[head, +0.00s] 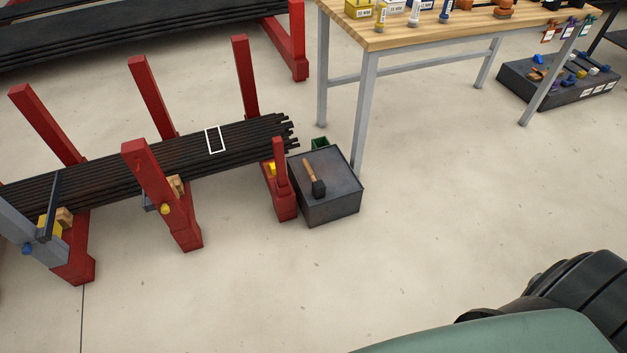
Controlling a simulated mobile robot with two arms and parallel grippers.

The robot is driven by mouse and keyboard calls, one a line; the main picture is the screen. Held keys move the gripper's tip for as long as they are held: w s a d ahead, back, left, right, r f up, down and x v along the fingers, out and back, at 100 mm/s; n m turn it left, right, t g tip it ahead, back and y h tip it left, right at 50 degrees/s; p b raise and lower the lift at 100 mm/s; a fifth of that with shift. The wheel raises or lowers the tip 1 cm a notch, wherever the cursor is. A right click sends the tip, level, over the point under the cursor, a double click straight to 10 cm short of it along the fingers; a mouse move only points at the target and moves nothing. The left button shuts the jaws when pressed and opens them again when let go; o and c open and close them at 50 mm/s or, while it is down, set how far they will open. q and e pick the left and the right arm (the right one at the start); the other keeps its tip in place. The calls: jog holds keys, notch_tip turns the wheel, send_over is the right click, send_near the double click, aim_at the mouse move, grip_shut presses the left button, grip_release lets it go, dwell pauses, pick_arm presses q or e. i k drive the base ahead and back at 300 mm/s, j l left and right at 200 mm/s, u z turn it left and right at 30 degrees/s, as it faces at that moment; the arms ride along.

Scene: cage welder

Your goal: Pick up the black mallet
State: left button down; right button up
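The black mallet (317,186) has a black head and a light wooden handle. It lies on top of a dark grey box (336,207) on the floor, with its head toward the front and its handle pointing to the back left. Nothing touches it but the box top. Neither of my grippers shows in the head view. A dark part and a green part at the lower right look like my own body.
A red rack (158,185) holding long dark bars (110,171) stands left of the box. A wooden-topped workbench (400,36) with grey legs stands behind it. Another dark box (565,92) holds tools at the back right. The floor (300,290) in front is clear.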

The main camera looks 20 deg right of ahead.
aim_at(319, 187)
jog(key=u, duration=0.25)
jog(key=i+l+u, duration=0.1)
jog(key=l+u, duration=0.3)
jog(key=i+l+u, duration=0.1)
jog(key=l+u, duration=0.15)
jog(key=u, duration=0.15)
jog(key=l+u, duration=0.5)
jog(key=l, duration=0.45)
jog(key=l+u, duration=0.1)
jog(key=l, duration=0.45)
jog(key=k+l+u, duration=0.1)
jog(key=l, duration=0.4)
jog(key=k+l+u, duration=0.1)
jog(key=l, duration=0.45)
jog(key=k+l+u, duration=0.1)
jog(key=l, duration=0.45)
jog(key=k+l+z, duration=0.1)
jog(key=l, duration=0.25)
jog(key=k+l+z, duration=0.5)
jog(key=z, duration=0.2)
jog(key=j+z, duration=0.25)
jog(key=z, duration=0.15)
jog(key=k+j+z, duration=0.1)
jog(key=z, duration=0.35)
jog(key=k+j+z, duration=0.15)
jog(key=z, duration=0.25)
jog(key=k+j+z, duration=0.15)
jog(key=z, duration=0.25)
jog(key=j, duration=0.55)
